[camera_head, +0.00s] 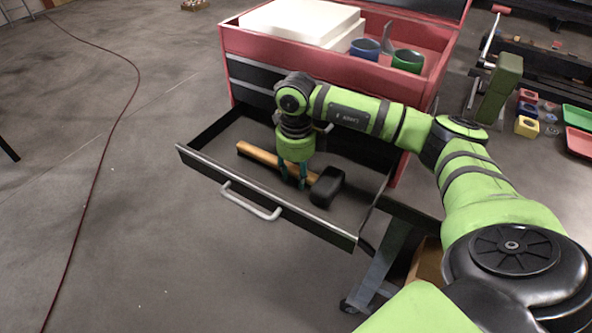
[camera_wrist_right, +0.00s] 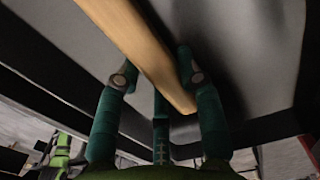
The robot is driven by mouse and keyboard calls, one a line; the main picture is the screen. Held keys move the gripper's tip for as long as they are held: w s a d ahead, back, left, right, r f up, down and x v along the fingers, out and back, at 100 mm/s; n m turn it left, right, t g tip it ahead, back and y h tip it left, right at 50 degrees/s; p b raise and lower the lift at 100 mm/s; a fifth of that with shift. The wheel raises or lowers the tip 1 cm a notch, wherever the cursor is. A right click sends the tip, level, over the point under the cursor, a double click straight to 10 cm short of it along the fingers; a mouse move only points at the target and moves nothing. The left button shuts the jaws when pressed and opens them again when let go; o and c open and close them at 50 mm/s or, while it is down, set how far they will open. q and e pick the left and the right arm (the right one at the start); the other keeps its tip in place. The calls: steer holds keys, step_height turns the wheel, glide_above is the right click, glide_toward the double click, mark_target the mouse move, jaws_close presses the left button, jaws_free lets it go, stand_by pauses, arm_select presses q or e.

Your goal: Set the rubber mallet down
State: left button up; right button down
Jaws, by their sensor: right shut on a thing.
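The rubber mallet has a wooden handle (camera_head: 258,153) and a black head (camera_head: 327,187). In the head view it lies within the outline of the open drawer (camera_head: 216,165), head to the right; I cannot tell whether it touches the drawer floor. My right gripper (camera_head: 294,184) points down and is shut on the mallet's handle. In the right wrist view the handle (camera_wrist_right: 140,45) runs between the fingers of the right gripper (camera_wrist_right: 160,85), and the head is out of view. My left gripper is not in view.
The drawer belongs to a red tool cabinet (camera_head: 300,63). On its top are a white box (camera_head: 300,22), a blue cup (camera_head: 365,48) and a green cup (camera_head: 407,60). The drawer's front wall with its handle (camera_head: 250,202) and side walls surround the gripper. Small parts and trays (camera_head: 578,118) lie at right.

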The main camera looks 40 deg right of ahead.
steer(key=c, duration=1.2)
jaws_free()
steer(key=shift+f, duration=0.15)
steer(key=o, duration=0.4)
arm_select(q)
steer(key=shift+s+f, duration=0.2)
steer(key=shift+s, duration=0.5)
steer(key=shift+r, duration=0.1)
arm_select(e)
steer(key=shift+r, duration=0.2)
arm_select(q)
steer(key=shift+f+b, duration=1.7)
steer(key=shift+b, duration=0.05)
arm_select(e)
step_height(320, 180, up, 12)
